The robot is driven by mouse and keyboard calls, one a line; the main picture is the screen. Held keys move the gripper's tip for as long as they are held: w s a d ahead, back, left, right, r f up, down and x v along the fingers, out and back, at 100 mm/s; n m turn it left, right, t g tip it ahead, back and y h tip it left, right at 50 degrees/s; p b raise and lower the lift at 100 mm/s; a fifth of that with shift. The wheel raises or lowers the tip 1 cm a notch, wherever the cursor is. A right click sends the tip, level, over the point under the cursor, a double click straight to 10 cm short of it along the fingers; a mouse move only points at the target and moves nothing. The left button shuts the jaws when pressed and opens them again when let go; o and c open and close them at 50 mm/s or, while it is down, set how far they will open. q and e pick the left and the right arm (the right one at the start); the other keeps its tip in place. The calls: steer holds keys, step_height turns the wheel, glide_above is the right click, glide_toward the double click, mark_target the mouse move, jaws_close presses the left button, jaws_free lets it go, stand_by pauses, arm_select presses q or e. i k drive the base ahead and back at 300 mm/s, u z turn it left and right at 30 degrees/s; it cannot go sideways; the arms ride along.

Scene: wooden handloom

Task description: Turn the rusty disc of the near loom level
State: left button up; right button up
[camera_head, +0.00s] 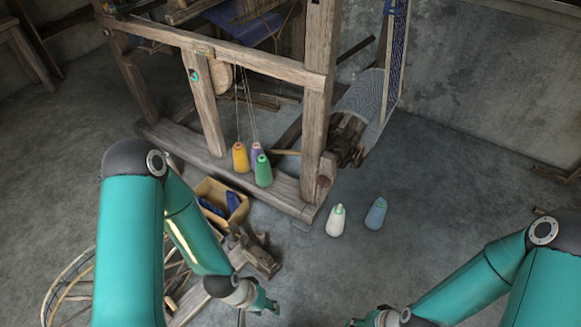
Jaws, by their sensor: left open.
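The near wooden loom (255,62) stands at upper centre, with thick posts and a low sill beam. A small reddish-brown round piece (325,183) sits at the foot of its right post; I cannot tell for sure that it is the rusty disc, nor its tilt. My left gripper (264,304) is open near the bottom centre, below and left of the loom's right post and apart from it. My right gripper (362,322) is at the bottom edge, partly cut off, and its fingers do not show clearly.
Yellow (240,158), purple and green (263,172) thread cones stand on the sill. White (336,220) and blue-grey (376,214) cones stand on the floor. A box (238,212) with blue items and a spoked wooden wheel (70,290) lie at left. Floor at right is mostly clear.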

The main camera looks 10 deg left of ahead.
mark_target(322, 180)
steer(key=u, duration=0.2)
steer(key=i, duration=0.95)
steer(key=u, duration=0.2)
steer(key=k, duration=0.9)
steer(key=u, duration=0.2)
steer(key=i, duration=0.9)
steer(key=z, duration=0.05)
